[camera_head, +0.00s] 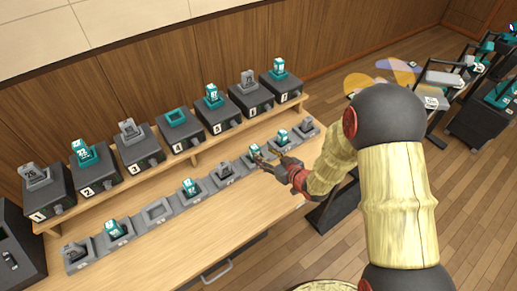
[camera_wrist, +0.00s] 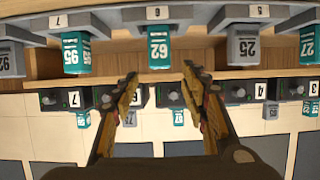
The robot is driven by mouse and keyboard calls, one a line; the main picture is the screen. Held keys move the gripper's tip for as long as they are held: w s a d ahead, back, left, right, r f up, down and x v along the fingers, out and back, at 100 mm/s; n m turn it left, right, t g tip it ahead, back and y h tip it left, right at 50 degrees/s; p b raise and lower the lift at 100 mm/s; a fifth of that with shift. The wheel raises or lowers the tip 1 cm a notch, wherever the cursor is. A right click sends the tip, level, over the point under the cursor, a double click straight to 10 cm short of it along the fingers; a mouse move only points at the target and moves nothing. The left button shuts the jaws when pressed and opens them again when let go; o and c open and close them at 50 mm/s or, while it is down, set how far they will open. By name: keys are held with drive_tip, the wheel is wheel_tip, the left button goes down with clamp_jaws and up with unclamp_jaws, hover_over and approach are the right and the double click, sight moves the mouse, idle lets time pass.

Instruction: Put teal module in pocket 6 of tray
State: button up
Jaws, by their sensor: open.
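A teal module marked 62 (camera_wrist: 158,47) sits upright in the tray pocket labelled 6 (camera_wrist: 155,12) in the wrist view. In the head view the same teal module (camera_head: 256,152) is in the row of pockets along the bench. My gripper (camera_head: 268,157) is open and empty beside it. In the wrist view my gripper (camera_wrist: 160,76) has its two fingers spread to either side of the module's line. The fingertips appear just short of the module and apart from it. The exact gap is hard to tell.
A teal module (camera_wrist: 76,52) stands in pocket 7 and a grey module marked 25 (camera_wrist: 243,45) in pocket 5, close on either side. An empty pocket (camera_head: 155,211) is further left. Numbered dark boxes stand on the shelf behind, one with an empty teal frame (camera_head: 176,117). The front bench is clear.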

drive_tip(key=s+d+r+m+g+h, duration=0.1)
drive_tip(key=s+d+r+m+h, duration=0.2)
drive_tip(key=d+r, duration=0.5)
drive_tip(key=s+d+r+h, duration=0.35)
drive_tip(key=d+r, duration=0.25)
drive_tip(key=r, duration=0.4)
drive_tip(key=s+r+m+g, duration=0.2)
drive_tip(key=s+r, duration=0.2)
drive_tip(key=s, duration=0.8)
drive_tip(key=s+d+r+m+g+h, duration=0.1)
drive_tip(key=s+r, duration=0.4)
drive_tip(key=s, duration=0.8)
drive_tip(key=shift+s+r+m+g+p, duration=0.2)
drive_tip(key=shift+m+g+p, duration=0.15)
drive_tip(key=shift+g, duration=0.45)
